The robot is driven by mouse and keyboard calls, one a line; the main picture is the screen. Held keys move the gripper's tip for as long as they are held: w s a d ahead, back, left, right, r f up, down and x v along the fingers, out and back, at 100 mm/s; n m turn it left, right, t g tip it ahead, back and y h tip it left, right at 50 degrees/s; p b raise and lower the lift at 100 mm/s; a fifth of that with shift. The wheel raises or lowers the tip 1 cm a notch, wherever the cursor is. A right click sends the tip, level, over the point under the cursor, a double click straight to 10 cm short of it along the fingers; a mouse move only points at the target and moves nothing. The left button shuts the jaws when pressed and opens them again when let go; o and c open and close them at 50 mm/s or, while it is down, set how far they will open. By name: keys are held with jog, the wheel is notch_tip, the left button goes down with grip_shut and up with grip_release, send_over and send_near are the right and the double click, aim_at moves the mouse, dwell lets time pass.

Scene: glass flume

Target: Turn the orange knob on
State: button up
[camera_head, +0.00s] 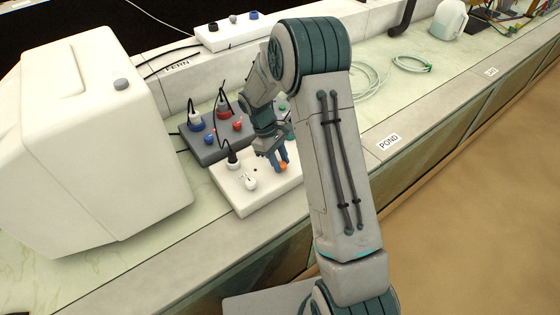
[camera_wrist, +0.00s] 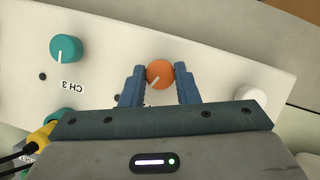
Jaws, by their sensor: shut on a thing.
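The orange knob (camera_wrist: 160,74) sits on a white control panel (camera_wrist: 110,40) and has a pale pointer line on its face. In the wrist view the line points toward the lower left. My gripper (camera_wrist: 160,80) is shut on the knob, one blue finger on each side. In the head view the knob (camera_head: 284,167) shows at my gripper's fingertips (camera_head: 278,163), on the white panel (camera_head: 236,196). My arm hides the right part of that panel.
A teal knob (camera_wrist: 66,48) and a white knob (camera_wrist: 250,98) flank the orange one. A yellow plug (camera_wrist: 40,138) with dark cables is at lower left. In the head view, a dark box (camera_head: 205,150) with plugs stands behind the panel, and a large white housing (camera_head: 95,140) stands left.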

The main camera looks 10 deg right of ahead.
jog(key=m+y, duration=0.1)
jog(key=m, duration=0.2)
jog(key=m+g+y+b, duration=0.1)
jog(key=m, duration=0.2)
jog(key=shift+w+d+m, duration=0.15)
jog(key=shift+m, duration=0.15)
jog(key=m+y, duration=0.1)
jog(key=m, duration=0.2)
jog(key=m+y, duration=0.1)
jog(key=m, duration=0.2)
jog(key=shift+d+y+b, duration=0.15)
jog(key=shift+y+b, duration=0.15)
jog(key=shift+b, duration=0.05)
jog(key=shift+r+m, duration=0.1)
jog(key=shift+m, duration=0.2)
jog(key=o, duration=1)
jog(key=v, duration=1.3)
jog(key=shift+d+r+b, duration=0.15)
jog(key=shift+r+b, duration=0.2)
jog(key=shift+r, duration=0.05)
